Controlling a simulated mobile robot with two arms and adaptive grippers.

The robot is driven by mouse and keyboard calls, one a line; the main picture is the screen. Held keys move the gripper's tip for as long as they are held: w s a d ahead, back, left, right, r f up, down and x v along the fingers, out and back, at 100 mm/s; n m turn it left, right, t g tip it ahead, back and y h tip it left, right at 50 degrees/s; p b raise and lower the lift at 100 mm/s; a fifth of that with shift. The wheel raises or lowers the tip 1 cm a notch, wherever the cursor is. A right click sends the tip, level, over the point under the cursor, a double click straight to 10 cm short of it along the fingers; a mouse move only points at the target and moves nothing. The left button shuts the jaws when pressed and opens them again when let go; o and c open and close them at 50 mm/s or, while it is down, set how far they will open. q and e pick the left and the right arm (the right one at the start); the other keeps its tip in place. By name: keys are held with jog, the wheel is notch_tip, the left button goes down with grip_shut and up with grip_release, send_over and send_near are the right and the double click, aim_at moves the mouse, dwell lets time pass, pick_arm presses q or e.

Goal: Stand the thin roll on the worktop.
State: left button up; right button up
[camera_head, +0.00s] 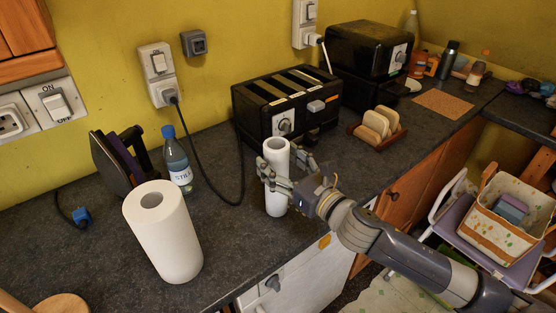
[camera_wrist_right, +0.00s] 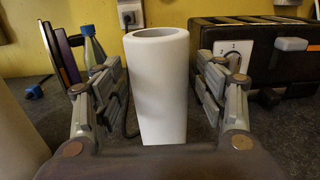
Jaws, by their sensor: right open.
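The thin roll (camera_head: 277,178) is a narrow white paper roll. It stands upright on the dark worktop (camera_head: 235,250), near the front edge and in front of the toaster. My right gripper (camera_head: 284,174) is around the roll's upper half, its jaws open. In the right wrist view the roll (camera_wrist_right: 158,85) stands between the two spread fingers, with a gap visible on the right and a smaller one on the left. My left gripper is not in view. The roll's lower end is cut off by the gripper body in the wrist view.
A thick white roll (camera_head: 163,232) stands at the front left. A water bottle (camera_head: 177,160) and an iron (camera_head: 117,165) stand behind it. A black toaster (camera_head: 287,105) is behind the thin roll, with a toast rack (camera_head: 377,128) to its right. A cable hangs across the worktop.

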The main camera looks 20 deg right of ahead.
jog(key=shift+b+v, duration=0.65)
jog(key=shift+v, duration=2.7)
jog(key=shift+s, duration=0.15)
jog(key=v, duration=0.7)
jog(key=shift+s, duration=0.1)
